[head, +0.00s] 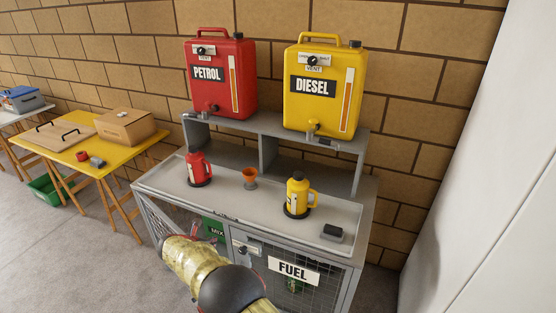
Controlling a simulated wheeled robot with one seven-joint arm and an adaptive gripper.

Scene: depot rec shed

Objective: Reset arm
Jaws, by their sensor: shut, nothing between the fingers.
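My arm shows at the bottom centre of the head view, as gold links with a dark round joint, in front of the fuel cabinet (252,211). My gripper cannot be made out in this view. The arm covers part of the cabinet's front, including part of a green label reading MIX (215,230).
A red PETROL can (221,88) and yellow DIESEL can (324,64) stand on the cabinet's raised shelf. Below are a red jug (199,170), orange funnel (250,178) and yellow jug (298,196). A yellow table (68,151) stands left; floor shows between.

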